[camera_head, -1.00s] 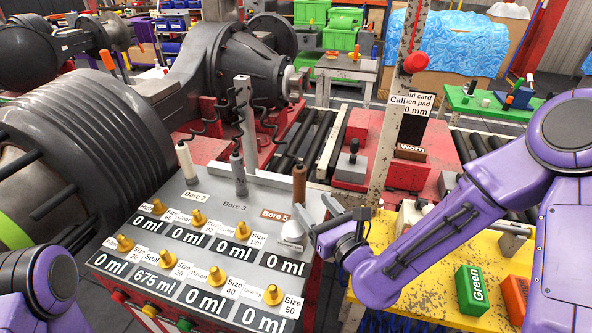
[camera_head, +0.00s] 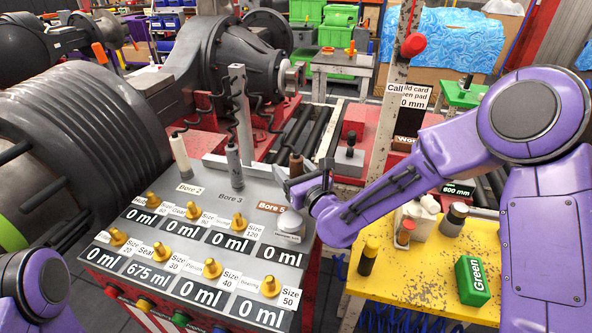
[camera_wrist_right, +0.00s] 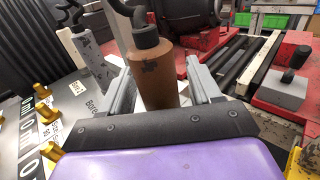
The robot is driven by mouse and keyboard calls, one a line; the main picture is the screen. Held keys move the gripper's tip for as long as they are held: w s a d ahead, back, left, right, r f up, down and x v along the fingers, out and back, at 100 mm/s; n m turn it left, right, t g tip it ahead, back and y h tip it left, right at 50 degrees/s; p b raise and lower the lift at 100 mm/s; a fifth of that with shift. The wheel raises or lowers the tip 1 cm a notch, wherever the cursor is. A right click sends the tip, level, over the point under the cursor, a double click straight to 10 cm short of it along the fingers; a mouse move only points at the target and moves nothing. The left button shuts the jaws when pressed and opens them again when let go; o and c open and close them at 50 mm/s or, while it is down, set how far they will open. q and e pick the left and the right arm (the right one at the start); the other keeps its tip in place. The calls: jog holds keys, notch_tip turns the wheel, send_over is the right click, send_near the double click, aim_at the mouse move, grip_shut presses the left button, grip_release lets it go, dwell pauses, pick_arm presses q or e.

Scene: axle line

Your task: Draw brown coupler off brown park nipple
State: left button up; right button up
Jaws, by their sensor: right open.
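The brown coupler (camera_head: 296,166) stands upright at the Bore 5 place on the back edge of the grey panel. In the right wrist view the brown coupler (camera_wrist_right: 160,78) has a dark top with a grey hose at it. My right gripper (camera_head: 287,184) is at the coupler, its fingers low beside it. In the wrist view the open right gripper (camera_wrist_right: 162,80) has one finger on each side of the coupler; I cannot tell whether either touches. The brown park nipple is hidden under the coupler and behind the gripper. My left gripper is out of view.
A grey coupler (camera_head: 233,165) and a white coupler (camera_head: 181,156) stand left along the panel (camera_head: 215,178). Brass knobs cover the panel front. A white round-topped item (camera_head: 291,223) is just below my right gripper. A yellow table (camera_head: 420,272) with bottles is at right.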

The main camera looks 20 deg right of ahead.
jog(key=shift+s, duration=0.1)
jog(key=c, duration=1.1)
